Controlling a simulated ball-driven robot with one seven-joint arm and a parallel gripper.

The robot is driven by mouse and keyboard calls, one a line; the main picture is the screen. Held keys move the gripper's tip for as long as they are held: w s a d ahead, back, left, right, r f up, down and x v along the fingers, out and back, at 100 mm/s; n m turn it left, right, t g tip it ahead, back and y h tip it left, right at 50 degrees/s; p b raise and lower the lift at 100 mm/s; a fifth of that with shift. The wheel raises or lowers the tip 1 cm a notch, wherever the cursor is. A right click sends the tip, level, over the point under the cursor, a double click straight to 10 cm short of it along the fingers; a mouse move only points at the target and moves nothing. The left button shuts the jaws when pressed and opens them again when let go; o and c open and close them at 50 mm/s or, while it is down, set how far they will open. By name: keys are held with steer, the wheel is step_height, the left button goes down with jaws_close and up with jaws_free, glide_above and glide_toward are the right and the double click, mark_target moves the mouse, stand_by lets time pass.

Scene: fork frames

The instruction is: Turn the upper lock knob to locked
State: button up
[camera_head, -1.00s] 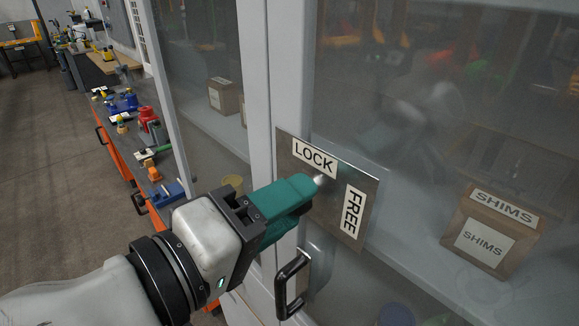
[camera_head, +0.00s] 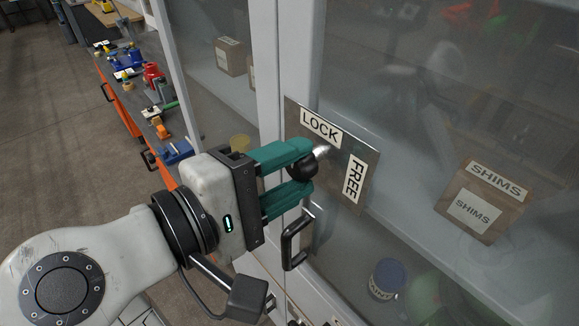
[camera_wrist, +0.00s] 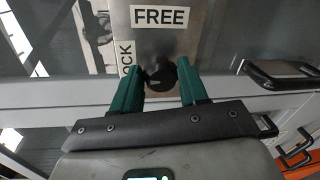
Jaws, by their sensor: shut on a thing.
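The lock plate (camera_head: 335,190) is a metal sheet on the glass cabinet door, labelled LOCK along its top and FREE down its right side. A black knob (camera_head: 303,168) on a silver shaft stands out from it. My gripper (camera_head: 306,167) has its green fingers one above and one below the knob, shut on it. In the wrist view the knob (camera_wrist: 160,78) sits between the fingertips (camera_wrist: 160,72), with a small light mark on its left part, toward the partly hidden LOCK label. FREE is at the top there. The exact knob angle is hard to tell.
A black door handle (camera_head: 296,242) stands out just below the plate, close to my lower finger. Behind the glass are a SHIMS box (camera_head: 486,200) and a blue tin (camera_head: 386,280). An orange workbench (camera_head: 120,110) with tools runs along the left.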

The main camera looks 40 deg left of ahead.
stand_by(0.3)
steer(key=o, duration=1.1)
steer(key=shift+c, duration=0.2)
steer(key=shift+s, duration=0.1)
steer(key=s+a+r+b, duration=0.1)
steer(key=s+b, duration=0.1)
steer(key=s, duration=0.8)
steer(key=shift+s+r+b, duration=0.15)
steer(key=shift+s+b, duration=0.15)
